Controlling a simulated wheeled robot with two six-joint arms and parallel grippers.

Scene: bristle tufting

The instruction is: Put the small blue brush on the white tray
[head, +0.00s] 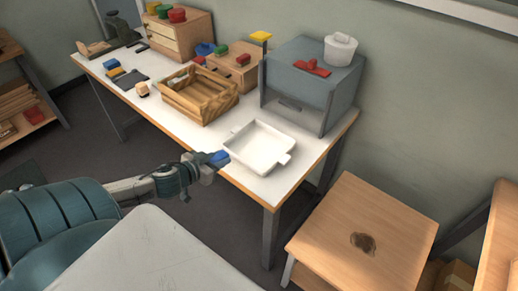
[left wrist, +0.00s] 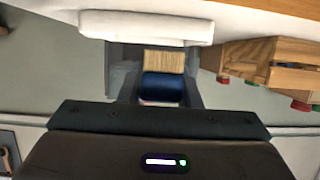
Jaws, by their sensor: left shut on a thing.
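My left gripper (head: 208,161) is shut on the small blue brush (head: 220,157) beside the near left side of the white tray (head: 258,146). The tray is shallow, has small handles and looks empty on the white table. In the left wrist view, the brush (left wrist: 163,87) sits between the fingers, its tan bristles pointing toward the white tray (left wrist: 147,27). Whether the brush touches the tray's rim I cannot tell. My right gripper is not in view.
A wooden crate (head: 184,97) stands left of the tray. A grey cabinet (head: 300,90) with a white pot (head: 340,49) and a red item (head: 312,68) stands behind it. The table's front edge (head: 225,176) lies close to my gripper. A separate wooden table (head: 365,210) is at right.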

